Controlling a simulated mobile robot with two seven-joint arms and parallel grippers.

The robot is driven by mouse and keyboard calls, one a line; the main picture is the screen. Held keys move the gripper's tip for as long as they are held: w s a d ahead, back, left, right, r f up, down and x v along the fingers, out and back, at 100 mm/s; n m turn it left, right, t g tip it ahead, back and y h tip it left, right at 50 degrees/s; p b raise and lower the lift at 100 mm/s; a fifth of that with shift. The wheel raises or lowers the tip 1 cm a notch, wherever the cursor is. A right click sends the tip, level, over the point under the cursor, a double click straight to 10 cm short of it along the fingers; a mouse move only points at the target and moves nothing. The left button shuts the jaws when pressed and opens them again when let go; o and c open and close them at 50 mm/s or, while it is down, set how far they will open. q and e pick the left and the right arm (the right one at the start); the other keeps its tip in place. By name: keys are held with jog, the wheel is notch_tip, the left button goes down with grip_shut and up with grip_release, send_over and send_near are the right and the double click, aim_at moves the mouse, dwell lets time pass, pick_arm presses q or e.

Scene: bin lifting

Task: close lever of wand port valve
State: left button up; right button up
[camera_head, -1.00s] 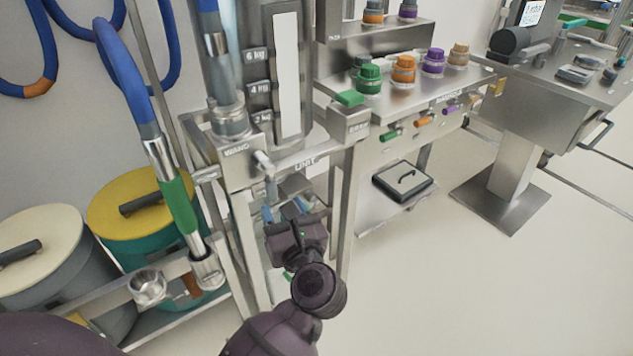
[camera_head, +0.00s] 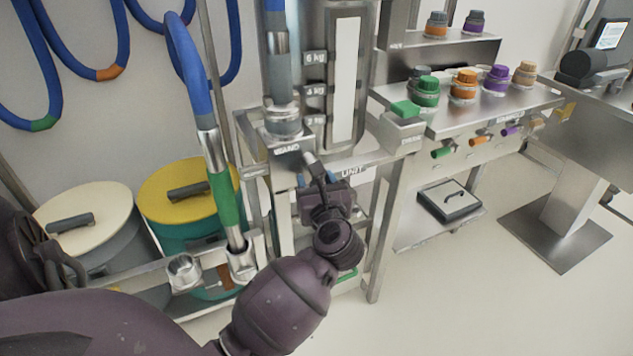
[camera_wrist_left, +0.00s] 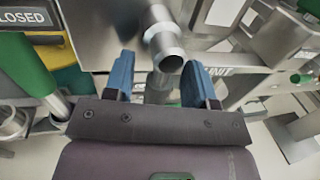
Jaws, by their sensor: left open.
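The wand port (camera_head: 282,128) is a metal collar with a thick blue hose above it, over a block labelled WAND. The metal lever (camera_head: 317,167) of its valve sticks out at the block's front right. My left gripper (camera_head: 325,190) is just below and in front of the lever, its blue fingers open. In the left wrist view the lever's hollow round end (camera_wrist_left: 167,55) points toward the camera, between and slightly above the two blue fingertips (camera_wrist_left: 160,78). I cannot tell whether a finger touches it. A CLOSED label (camera_wrist_left: 28,17) shows at top left. My right gripper is out of view.
A second blue hose with a green sleeve (camera_head: 224,205) hangs left of the gripper. Yellow-lidded (camera_head: 180,190) and cream-lidded bins (camera_head: 88,215) stand at left. A steel bench (camera_head: 520,105) with coloured caps is at right. The floor (camera_head: 450,290) at lower right is clear.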

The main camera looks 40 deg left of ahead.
pick_arm(q)
jog(key=shift+c, duration=0.5)
grip_shut()
jog(key=shift+a, duration=0.1)
